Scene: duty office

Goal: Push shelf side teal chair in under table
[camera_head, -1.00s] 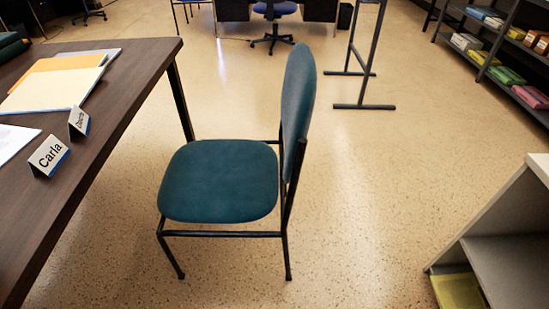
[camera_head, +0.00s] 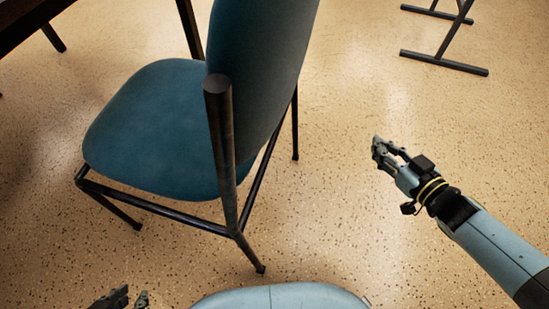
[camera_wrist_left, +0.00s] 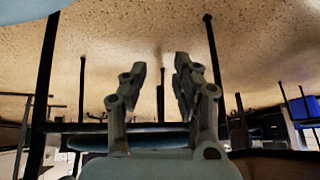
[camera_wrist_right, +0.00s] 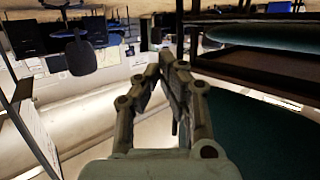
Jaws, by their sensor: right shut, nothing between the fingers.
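The teal chair fills the left and middle of the head view, with its padded seat (camera_head: 150,125) toward the table and its backrest (camera_head: 258,75) toward me. A dark edge of the table (camera_head: 25,18) shows at the top left. My left gripper (camera_head: 130,295) is low at the bottom edge, partly cut off, on the near side of the chair and apart from it. Its fingers stand apart and empty in the left wrist view (camera_wrist_left: 162,60). My right gripper (camera_head: 376,145) is shut and empty, to the right of the backrest with floor between. Teal upholstery (camera_wrist_right: 260,130) shows in the right wrist view.
A dark metal stand (camera_head: 445,60) has its feet on the floor at the top right. The speckled floor (camera_head: 340,220) is clear between the chair and my right arm. Thin dark legs (camera_wrist_left: 215,60) show in the left wrist view.

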